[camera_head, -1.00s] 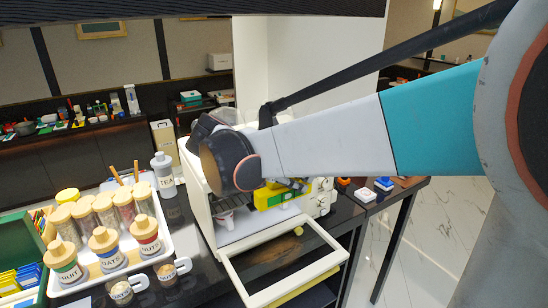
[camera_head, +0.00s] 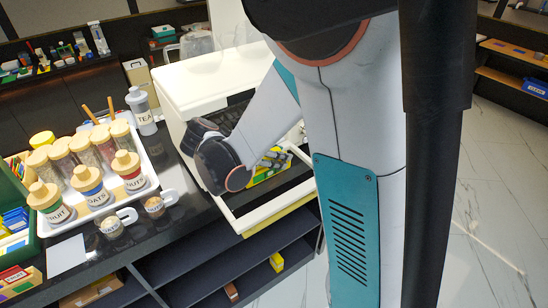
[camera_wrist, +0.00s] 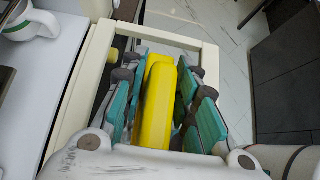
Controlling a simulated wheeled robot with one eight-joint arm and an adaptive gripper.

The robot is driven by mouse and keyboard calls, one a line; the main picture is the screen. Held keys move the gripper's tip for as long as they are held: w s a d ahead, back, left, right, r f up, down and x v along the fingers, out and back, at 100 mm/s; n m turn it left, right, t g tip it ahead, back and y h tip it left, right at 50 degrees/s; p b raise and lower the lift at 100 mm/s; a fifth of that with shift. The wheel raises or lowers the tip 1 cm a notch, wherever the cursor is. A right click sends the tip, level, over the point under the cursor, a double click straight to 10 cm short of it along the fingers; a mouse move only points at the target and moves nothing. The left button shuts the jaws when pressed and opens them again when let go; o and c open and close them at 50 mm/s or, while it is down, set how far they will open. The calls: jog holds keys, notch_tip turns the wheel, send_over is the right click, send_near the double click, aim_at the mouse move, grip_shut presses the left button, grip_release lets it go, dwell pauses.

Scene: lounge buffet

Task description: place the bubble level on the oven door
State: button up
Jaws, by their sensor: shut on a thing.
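The yellow bubble level (camera_wrist: 158,100) is between the teal fingers of my gripper (camera_wrist: 165,95) in the wrist view. In the head view, its yellow body (camera_head: 262,176) shows partly behind my arm, near my gripper (camera_head: 272,163). The oven door (camera_head: 262,216) is a cream frame with a dark pane, folded down open at the front of the cream oven (camera_head: 190,80). In the wrist view, the door frame (camera_wrist: 82,92) surrounds the gripper and level. The level is over the door; I cannot tell whether it touches it.
Left of the oven, two mugs (camera_head: 154,207) stand on the dark counter near a white tray (camera_head: 160,160) of labelled jars. A TEA bottle (camera_head: 142,112) stands beside the oven. Dark shelves (camera_head: 215,285) are below the door. A cup (camera_wrist: 28,22) shows in the wrist view.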

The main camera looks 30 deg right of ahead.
jog(key=shift+f, duration=0.5)
jog(key=o, duration=1.1)
jog(key=shift+f, duration=0.1)
jog(key=shift+o, duration=0.2)
jog(key=shift+r, duration=0.25)
jog(key=v, duration=1.1)
jog(key=shift+a+r+p, duration=0.2)
jog(key=shift+a+p, duration=0.1)
jog(key=shift+a, duration=0.05)
jog(key=o, duration=1.1)
